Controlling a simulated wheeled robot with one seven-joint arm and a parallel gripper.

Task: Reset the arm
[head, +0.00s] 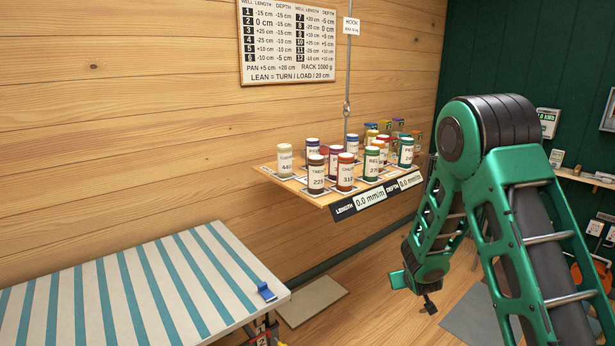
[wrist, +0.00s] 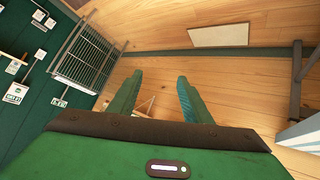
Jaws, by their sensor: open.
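My green arm fills the right side of the head view, bent at a dark elbow joint. My gripper (head: 415,292) hangs low at the arm's end, to the right of the striped table and below the hanging rack. In the wrist view my gripper (wrist: 158,88) shows two green fingers standing apart with nothing between them. Beyond the fingers are the wooden floor and wall. No object touches the fingers.
A wooden rack (head: 290,183) of several labelled jars hangs from a rod left of my arm. A striped table (head: 110,290) with a small blue item (head: 266,291) stands front left. A shelf (head: 585,178) is at right. A wire rack (wrist: 85,58) shows upper left.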

